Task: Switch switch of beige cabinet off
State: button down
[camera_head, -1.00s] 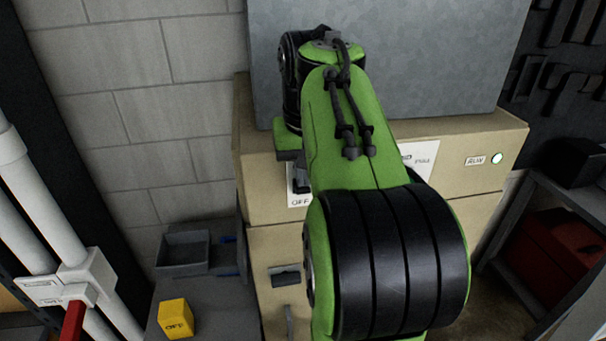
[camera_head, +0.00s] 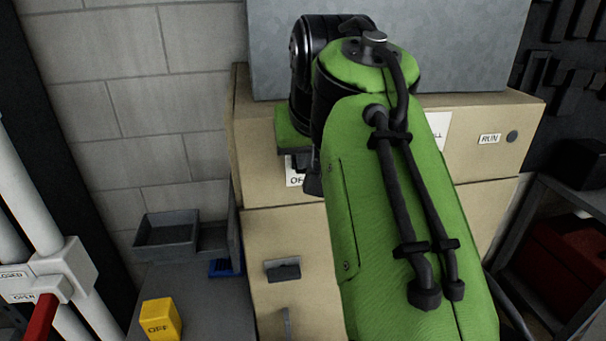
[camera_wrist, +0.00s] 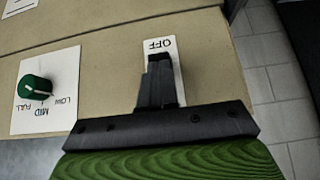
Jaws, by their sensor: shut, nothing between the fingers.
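The beige cabinet (camera_head: 262,228) stands against the block wall. Its upper front carries a white OFF plate (camera_head: 292,178), partly hidden by my gripper (camera_head: 301,163). The wrist view shows the plate (camera_wrist: 174,86) with my closed gripper (camera_wrist: 161,64) in front of it, the fingertips just below the word OFF. The switch itself is hidden behind the fingers; I cannot tell its position or whether I touch it. The round lamp (camera_head: 512,136) beside the RUN label (camera_head: 489,139) is dark.
A green knob (camera_wrist: 36,88) on a LOW-MID-FULL plate is beside the switch. A grey metal box (camera_head: 455,50) sits on the cabinet. A yellow OFF block (camera_head: 161,319) and grey bin (camera_head: 166,232) are lower left. White pipes (camera_head: 32,190) stand at the left.

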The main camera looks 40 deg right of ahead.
jog(key=shift+w+d+t+h+b, duration=0.35)
jog(key=shift+w+t+h+b, duration=0.1)
jog(key=shift+t+b, duration=0.2)
dwell(0.4)
